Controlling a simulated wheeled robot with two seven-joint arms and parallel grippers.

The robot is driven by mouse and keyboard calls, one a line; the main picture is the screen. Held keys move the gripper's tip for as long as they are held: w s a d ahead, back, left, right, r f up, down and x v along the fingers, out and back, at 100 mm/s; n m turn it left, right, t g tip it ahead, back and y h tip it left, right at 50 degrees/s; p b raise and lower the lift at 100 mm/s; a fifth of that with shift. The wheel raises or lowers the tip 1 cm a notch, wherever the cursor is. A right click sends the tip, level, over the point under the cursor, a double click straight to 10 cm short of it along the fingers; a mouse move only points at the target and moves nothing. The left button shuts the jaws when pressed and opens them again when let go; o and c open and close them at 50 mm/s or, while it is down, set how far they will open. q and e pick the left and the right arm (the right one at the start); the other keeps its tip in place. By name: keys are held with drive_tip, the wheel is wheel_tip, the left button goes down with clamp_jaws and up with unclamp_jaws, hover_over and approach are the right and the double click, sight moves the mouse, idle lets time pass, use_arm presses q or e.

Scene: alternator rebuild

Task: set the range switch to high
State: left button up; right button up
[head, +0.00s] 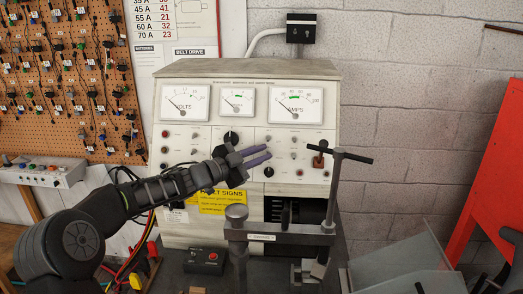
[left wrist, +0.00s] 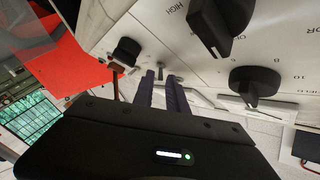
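The grey test bench (head: 200,118) has a front panel of dials, knobs and small switches. In the left wrist view a large black knob (left wrist: 212,25) sits beside the word HIGH; it is likely the range switch, but its name is not readable. My left gripper (head: 262,155) is slightly open and empty in front of the panel. Its purple fingers (left wrist: 160,92) point past the knob, with a small toggle (left wrist: 160,73) seen beyond their tips.
A FIELD knob (left wrist: 255,82) and another black knob (left wrist: 125,50) are nearby. A clamp stand with a T-handle (head: 340,155) rises in front of the bench at right. A small black box with a red button (head: 205,260) lies below. A red frame (head: 490,170) stands right.

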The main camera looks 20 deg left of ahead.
use_arm(q)
drive_tip(key=shift+w+d, duration=0.1)
drive_tip(key=shift+w, duration=0.05)
drive_tip(key=shift+c, duration=0.2)
clamp_jaws()
